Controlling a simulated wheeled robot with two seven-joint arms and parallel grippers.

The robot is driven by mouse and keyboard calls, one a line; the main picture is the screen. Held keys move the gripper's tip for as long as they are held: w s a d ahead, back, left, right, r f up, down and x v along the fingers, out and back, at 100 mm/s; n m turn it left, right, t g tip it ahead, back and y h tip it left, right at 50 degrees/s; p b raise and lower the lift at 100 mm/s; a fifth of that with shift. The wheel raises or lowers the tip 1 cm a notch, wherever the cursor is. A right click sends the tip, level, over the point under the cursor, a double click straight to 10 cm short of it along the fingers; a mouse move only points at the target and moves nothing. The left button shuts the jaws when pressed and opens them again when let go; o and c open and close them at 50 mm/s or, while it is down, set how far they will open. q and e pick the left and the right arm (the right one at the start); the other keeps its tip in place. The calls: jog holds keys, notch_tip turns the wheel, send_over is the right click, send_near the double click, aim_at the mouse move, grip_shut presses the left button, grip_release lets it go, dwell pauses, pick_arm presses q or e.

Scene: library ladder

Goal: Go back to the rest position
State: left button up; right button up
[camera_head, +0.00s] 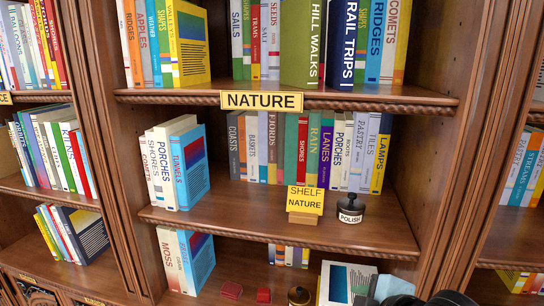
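The bookcase stands before me with a yellow NATURE label (261,101) on one shelf edge. On the shelf below, a small SHELF NATURE sign (305,200) stands on a wooden block. A black POLISH container (350,209) stands to its right. My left gripper is not in view. Dark rounded parts at the bottom right edge look like part of my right arm; its fingertips cannot be made out. A pale blue thing (393,287) lies close to these dark parts; I cannot tell whether they touch.
Upright books (300,150) fill the back of the middle shelf. The lowest visible shelf holds two small red objects (231,290), a dark round item (298,296) and a book with a pale cover (345,283). Bare shelf (250,212) shows left of the sign.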

jog(key=s+d+f+m+g+h, duration=0.1)
jog(key=s+d+f+m+g, duration=0.25)
jog(key=s+f+m, duration=0.45)
jog(key=s+d+f+m+g+h, duration=0.2)
jog(key=s+d+f+m, duration=0.25)
jog(key=s+f, duration=0.7)
notch_tip(320, 180, down, 30)
jog(key=s+g+b, duration=0.2)
jog(key=b, duration=0.6)
jog(key=s+d+f+b, duration=0.1)
jog(key=s+f+b, duration=0.2)
jog(key=s+f, duration=0.5)
jog(key=s+d+f+b, duration=0.1)
jog(key=s+f+b, duration=0.2)
jog(key=s+f, duration=0.5)
notch_tip(320, 180, down, 6)
jog(key=shift+f+g, duration=0.1)
jog(key=shift+g, duration=0.25)
jog(key=shift+n, duration=0.25)
